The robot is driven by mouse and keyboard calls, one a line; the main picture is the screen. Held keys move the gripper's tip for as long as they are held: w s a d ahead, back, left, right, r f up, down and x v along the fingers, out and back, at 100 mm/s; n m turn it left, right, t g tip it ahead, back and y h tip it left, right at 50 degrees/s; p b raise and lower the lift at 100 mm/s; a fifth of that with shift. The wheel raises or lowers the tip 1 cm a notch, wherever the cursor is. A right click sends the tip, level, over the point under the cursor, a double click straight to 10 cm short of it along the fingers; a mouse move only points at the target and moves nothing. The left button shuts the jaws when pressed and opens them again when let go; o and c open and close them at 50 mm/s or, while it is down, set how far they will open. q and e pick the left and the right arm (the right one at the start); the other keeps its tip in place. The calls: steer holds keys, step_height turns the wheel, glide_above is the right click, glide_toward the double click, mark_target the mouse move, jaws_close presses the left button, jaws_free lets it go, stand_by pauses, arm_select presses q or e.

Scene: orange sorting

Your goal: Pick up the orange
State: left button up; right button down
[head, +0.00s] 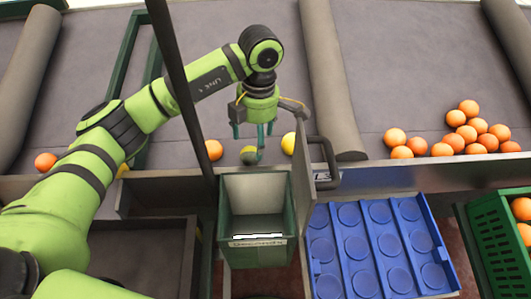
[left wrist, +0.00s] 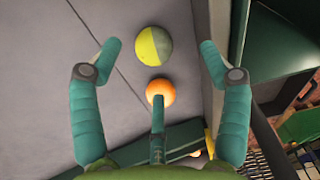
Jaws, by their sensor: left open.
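An orange (head: 214,149) lies on the grey surface just left of my left gripper (head: 262,140) in the head view. A half-yellow, half-green fruit (left wrist: 153,46) shows between the two side fingertips. An orange (left wrist: 160,92) shows below it, partly covered by the middle finger. My right gripper is not in view.
A green bin (head: 258,251) stands in front of the gripper, below the surface's edge. Several oranges (head: 466,117) are piled at the right. A blue tray (head: 325,250) and a green crate (head: 490,245) stand front right. Another orange (head: 46,161) lies far left.

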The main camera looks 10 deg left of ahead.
mark_target(250, 150)
arm_select(q)
steer(key=shift+w+a+f, duration=0.15)
steer(key=shift+w+a, duration=0.05)
steer(key=shift+w, duration=0.05)
steer(key=shift+a+f+y, duration=0.15)
steer(key=shift+f+y, duration=0.15)
steer(key=f+p, duration=0.1)
steer(key=f, duration=0.1)
steer(key=a+f+p, duration=0.1)
steer(key=f, duration=0.2)
steer(key=shift+s+f, duration=0.15)
steer(key=shift+f, duration=0.25)
steer(key=shift+c, duration=0.9)
steer(key=c, duration=1.1)
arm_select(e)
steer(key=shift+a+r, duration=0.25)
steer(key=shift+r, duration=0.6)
